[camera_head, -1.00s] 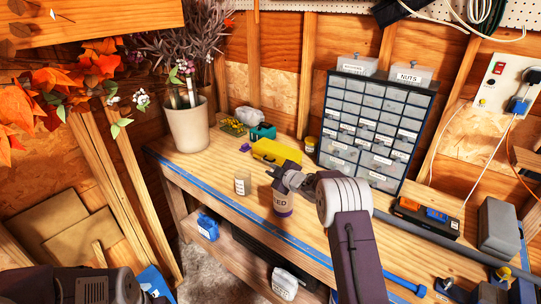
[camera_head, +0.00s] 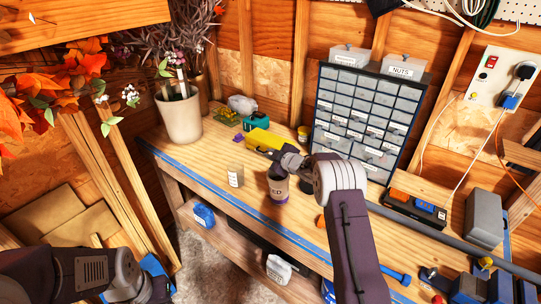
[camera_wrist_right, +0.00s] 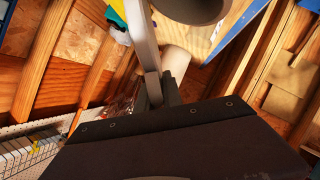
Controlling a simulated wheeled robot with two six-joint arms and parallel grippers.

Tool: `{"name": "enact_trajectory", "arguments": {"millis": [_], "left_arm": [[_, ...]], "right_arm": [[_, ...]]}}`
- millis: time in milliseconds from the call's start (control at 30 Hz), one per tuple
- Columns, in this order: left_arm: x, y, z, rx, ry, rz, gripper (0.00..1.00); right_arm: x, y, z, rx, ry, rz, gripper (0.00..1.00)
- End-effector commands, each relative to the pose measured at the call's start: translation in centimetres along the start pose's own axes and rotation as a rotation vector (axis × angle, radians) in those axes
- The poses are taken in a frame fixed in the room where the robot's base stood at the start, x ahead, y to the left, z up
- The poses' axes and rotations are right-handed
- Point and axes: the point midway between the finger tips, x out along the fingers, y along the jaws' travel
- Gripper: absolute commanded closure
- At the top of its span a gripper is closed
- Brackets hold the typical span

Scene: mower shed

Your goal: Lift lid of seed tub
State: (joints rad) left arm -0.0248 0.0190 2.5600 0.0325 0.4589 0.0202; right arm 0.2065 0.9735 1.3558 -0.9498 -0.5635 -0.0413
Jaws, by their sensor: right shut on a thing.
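The seed tub (camera_head: 278,190) stands upright on the workbench, a small purple-grey tub with a pale label partly reading "ED". My right gripper (camera_head: 270,153) is just above its dark top. In the wrist view the right gripper's fingers (camera_wrist_right: 150,65) are shut, with a round, rimmed grey piece (camera_wrist_right: 195,10) at their tips, cut off by the top edge. It looks like the lid; its grip point is hard to see. My left arm lies at the lower left of the head view, and its jaws do not show.
A small labelled jar (camera_head: 235,176) stands left of the tub on the workbench (camera_head: 205,160). A yellow case (camera_head: 265,140) lies behind the gripper. A drawer cabinet (camera_head: 368,120) is behind to the right, and a plant pot (camera_head: 181,119) is at left.

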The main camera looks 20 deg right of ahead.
Motion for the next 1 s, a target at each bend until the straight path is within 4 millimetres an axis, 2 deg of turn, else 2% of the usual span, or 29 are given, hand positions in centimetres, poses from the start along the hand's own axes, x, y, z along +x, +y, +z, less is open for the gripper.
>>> {"name": "enact_trajectory", "arguments": {"millis": [367, 400, 433, 467, 800, 1000], "left_arm": [[0.0, 0.0, 0.0, 0.000, 0.000, 0.000, 0.64], [0.0, 0.0, 0.0, 0.000, 0.000, 0.000, 0.64], [0.0, 0.0, 0.0, 0.000, 0.000, 0.000, 0.64], [0.0, 0.0, 0.0, 0.000, 0.000, 0.000, 0.64], [0.1, 0.0, 0.0, 0.000, 0.000, 0.000, 0.64], [1.6, 0.0, 0.2, 0.000, 0.000, 0.000, 0.64]], "right_arm": [[0.0, 0.1, -0.1, -0.001, 0.002, 0.002, 1.00], [0.0, 0.1, -0.1, -0.001, 0.002, 0.002, 0.78], [0.0, 0.1, -0.1, -0.001, 0.002, 0.002, 0.70], [0.0, 0.1, -0.1, -0.001, 0.002, 0.002, 0.67], [-0.2, 0.0, 0.0, 0.000, 0.001, 0.001, 0.67], [-2.4, -0.1, 0.2, 0.000, 0.000, 0.003, 0.67]]}}
